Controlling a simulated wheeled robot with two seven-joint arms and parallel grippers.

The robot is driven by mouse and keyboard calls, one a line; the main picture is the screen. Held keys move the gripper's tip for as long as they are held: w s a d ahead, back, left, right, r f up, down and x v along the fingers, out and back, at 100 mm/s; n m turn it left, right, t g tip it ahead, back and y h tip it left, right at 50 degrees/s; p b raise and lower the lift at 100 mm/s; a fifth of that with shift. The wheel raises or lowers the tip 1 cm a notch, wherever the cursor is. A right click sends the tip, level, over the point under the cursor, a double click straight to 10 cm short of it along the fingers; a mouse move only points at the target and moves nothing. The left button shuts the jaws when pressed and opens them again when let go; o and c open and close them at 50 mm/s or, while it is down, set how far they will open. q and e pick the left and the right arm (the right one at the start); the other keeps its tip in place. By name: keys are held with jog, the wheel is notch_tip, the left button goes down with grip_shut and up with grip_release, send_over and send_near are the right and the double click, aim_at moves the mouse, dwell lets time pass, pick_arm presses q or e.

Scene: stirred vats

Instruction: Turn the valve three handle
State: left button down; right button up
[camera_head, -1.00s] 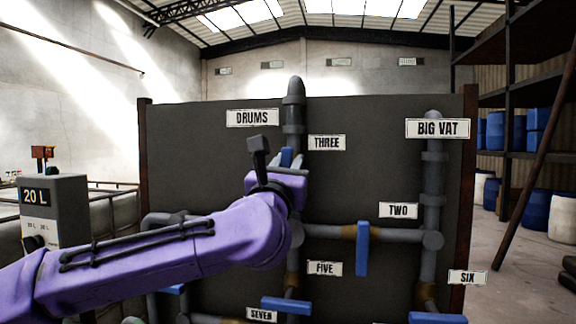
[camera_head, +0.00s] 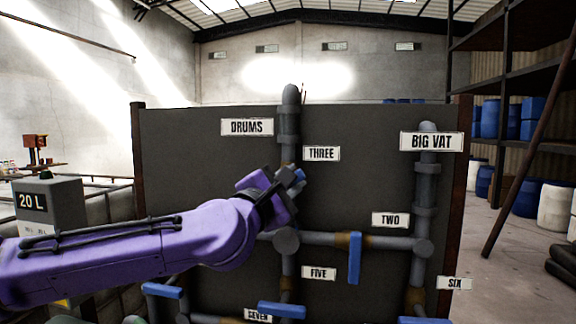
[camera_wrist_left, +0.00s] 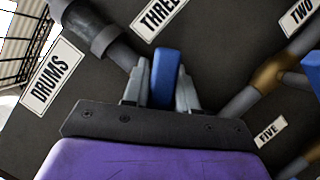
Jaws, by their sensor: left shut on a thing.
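The valve three handle (camera_wrist_left: 167,72) is a blue bar below the THREE label (camera_head: 321,153). It sits between the two grey fingers of my left gripper (camera_wrist_left: 162,88) in the left wrist view. My left gripper (camera_head: 296,182) is shut on it. In the head view only a small blue part of the handle (camera_head: 299,175) shows, tilted, past my gripper. My wrist hides most of the valve body and the pipe behind it. My right gripper is in neither view.
A dark panel (camera_head: 200,160) carries grey pipes. The valve two handle (camera_head: 354,258) hangs vertical to the right. The handle near FIVE and SEVEN (camera_head: 282,310) lies nearly level below. A grey 20 L box (camera_head: 60,205) stands at the left. Blue drums stand on racks at the right.

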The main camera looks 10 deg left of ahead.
pick_arm(q)
jog(key=shift+d+f+m+g+p, duration=0.15)
jog(key=shift+m+g+p, duration=0.5)
jog(key=shift+m+p, duration=1.2)
jog(key=shift+d+f+m+g+p, duration=0.2)
jog(key=shift+m+g+p, duration=0.45)
jog(key=shift+m+p, duration=1.2)
jog(key=shift+a+f, duration=0.15)
jog(key=c, duration=1)
grip_release()
